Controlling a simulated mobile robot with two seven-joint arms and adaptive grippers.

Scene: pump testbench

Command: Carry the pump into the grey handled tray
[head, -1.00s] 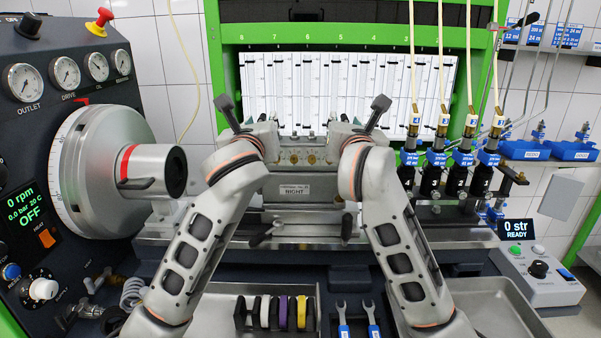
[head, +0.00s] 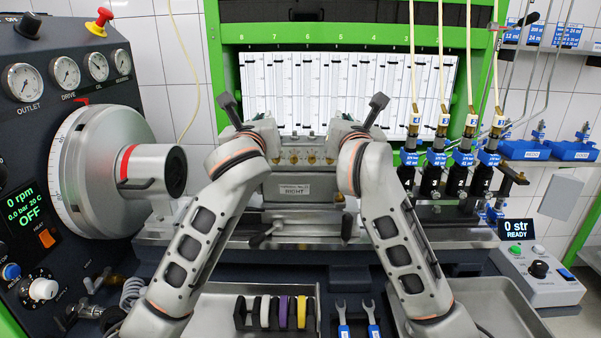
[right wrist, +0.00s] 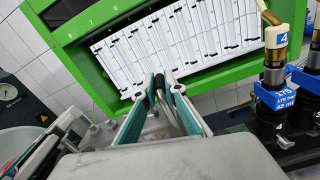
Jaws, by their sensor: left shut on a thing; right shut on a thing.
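The pump (head: 300,182) is a grey block with brass fittings along its front and a plate reading RIGHT. It is at the middle of the bench, between my two arms. My left gripper (head: 264,126) is shut at its left side, with its fingertips mostly hidden. My right gripper (head: 343,125) is shut at its right side. In the right wrist view, the teal-padded fingers of my right gripper (right wrist: 161,84) close on a slim dark bar, likely a pump handle. Shallow grey metal trays lie at front left (head: 217,302) and front right (head: 508,302); I cannot make out handles.
The drive unit (head: 100,165) with its round flywheel stands left. Black injectors (head: 457,178) with hoses stand close on the right. The green frame with measuring tubes (head: 290,90) is behind. A rack of coloured rings (head: 281,312) and two wrenches (head: 356,318) lie in front.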

